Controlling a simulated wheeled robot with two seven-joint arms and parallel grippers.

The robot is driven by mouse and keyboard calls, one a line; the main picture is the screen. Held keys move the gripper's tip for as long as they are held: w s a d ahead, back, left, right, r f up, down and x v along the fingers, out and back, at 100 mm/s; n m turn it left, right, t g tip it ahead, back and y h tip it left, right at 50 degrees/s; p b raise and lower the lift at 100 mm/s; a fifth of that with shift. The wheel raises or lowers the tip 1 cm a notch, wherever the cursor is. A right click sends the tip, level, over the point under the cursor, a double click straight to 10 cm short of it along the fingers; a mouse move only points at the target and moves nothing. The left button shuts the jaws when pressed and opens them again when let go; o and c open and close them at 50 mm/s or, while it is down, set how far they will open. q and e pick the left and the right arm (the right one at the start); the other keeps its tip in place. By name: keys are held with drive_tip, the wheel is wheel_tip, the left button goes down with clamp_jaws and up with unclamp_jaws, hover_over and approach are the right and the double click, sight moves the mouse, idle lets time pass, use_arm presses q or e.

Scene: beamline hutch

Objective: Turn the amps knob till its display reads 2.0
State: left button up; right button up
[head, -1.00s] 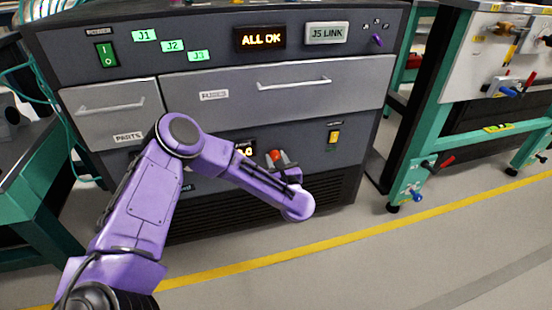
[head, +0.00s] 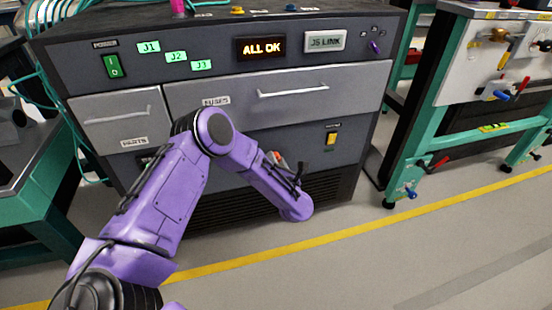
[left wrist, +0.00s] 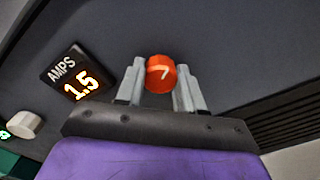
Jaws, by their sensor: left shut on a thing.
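In the left wrist view the amps knob (left wrist: 160,73) is a round orange-red knob with a white mark on its face. It sits between the two grey fingers of my left gripper (left wrist: 160,64), which is shut on it. The amps display (left wrist: 80,84) is left of the knob and reads 1.5. In the head view my left gripper (head: 279,158) is at the cabinet's lower front, with a bit of the red knob showing. My arm covers the amps display there. My right gripper is in neither view.
A pale knob (left wrist: 22,124) and part of a green readout are left of the amps display. The fuses drawer (head: 300,105) and parts drawer (head: 118,108) are shut above. A yellow switch (head: 331,138) is to the right. Floor is clear in front.

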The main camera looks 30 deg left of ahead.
use_arm(q)
drive_tip(key=shift+m, duration=0.6)
drive_tip(key=shift+d, duration=0.1)
drive_tip(key=o, duration=1)
drive_tip(key=shift+o, duration=0.2)
drive_tip(key=p+v, duration=0.3)
drive_tip(key=v, duration=0.7)
drive_tip(key=shift+s, duration=0.2)
drive_tip(key=shift+d, duration=0.1)
